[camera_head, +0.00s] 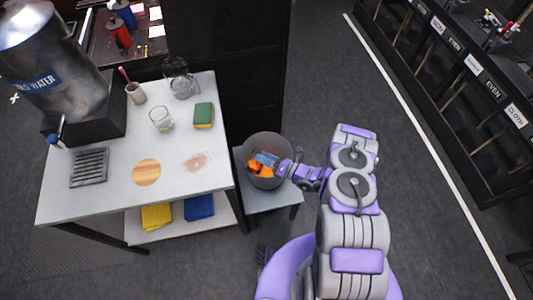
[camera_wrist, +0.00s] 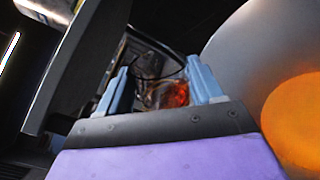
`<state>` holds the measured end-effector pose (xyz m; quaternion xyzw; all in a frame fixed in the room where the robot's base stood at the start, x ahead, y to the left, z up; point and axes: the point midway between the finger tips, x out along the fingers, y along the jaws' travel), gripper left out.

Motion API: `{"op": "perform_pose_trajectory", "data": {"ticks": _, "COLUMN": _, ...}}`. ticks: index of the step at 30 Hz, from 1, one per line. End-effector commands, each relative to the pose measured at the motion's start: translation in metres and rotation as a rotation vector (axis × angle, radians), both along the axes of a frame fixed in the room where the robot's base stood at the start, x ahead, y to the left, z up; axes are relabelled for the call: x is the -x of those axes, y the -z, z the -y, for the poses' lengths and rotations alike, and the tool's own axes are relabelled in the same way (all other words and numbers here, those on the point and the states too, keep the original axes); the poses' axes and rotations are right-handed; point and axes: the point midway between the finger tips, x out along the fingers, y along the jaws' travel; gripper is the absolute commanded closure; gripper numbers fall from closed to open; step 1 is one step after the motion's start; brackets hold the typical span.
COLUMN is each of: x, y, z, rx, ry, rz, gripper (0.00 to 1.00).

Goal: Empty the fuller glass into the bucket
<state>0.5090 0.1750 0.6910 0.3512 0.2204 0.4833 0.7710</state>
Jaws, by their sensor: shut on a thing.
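The grey bucket (camera_head: 247,150) stands on a small side table, with orange contents showing inside. It also shows at the right of the wrist view (camera_wrist: 235,50). My gripper (camera_head: 268,160) reaches over the bucket's mouth. In the wrist view my gripper (camera_wrist: 158,90) has its blue fingers on both sides of a clear, glass-like thing (camera_wrist: 165,94) with orange-red tints, and is shut on it. Its tilt and how much is in it cannot be told. Another clear glass (camera_head: 161,119) stands upright on the white table; its level is too small to read.
The white table (camera_head: 110,200) also holds a green-yellow sponge (camera_head: 203,115), a clear jug-like vessel (camera_head: 183,86), a cup with a stick (camera_head: 136,93), a round wooden coaster (camera_head: 146,172), a pinkish patch (camera_head: 197,161) and a metal drain tray (camera_head: 89,167). A large water dispenser (camera_head: 55,85) stands left.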

Motion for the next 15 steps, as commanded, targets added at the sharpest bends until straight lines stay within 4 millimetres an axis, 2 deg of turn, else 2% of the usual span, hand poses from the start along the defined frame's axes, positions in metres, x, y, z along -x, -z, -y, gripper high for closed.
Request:
{"op": "perform_pose_trajectory", "data": {"ticks": 4, "x": -0.001, "y": -0.006, "z": 0.001, "rx": -0.042, "ry": -0.001, "rz": -0.084, "gripper": 0.72}}
{"op": "perform_pose_trajectory", "data": {"ticks": 15, "x": -0.004, "y": 0.007, "z": 0.002, "rx": -0.105, "ry": -0.001, "rz": -0.216, "gripper": 0.72}}
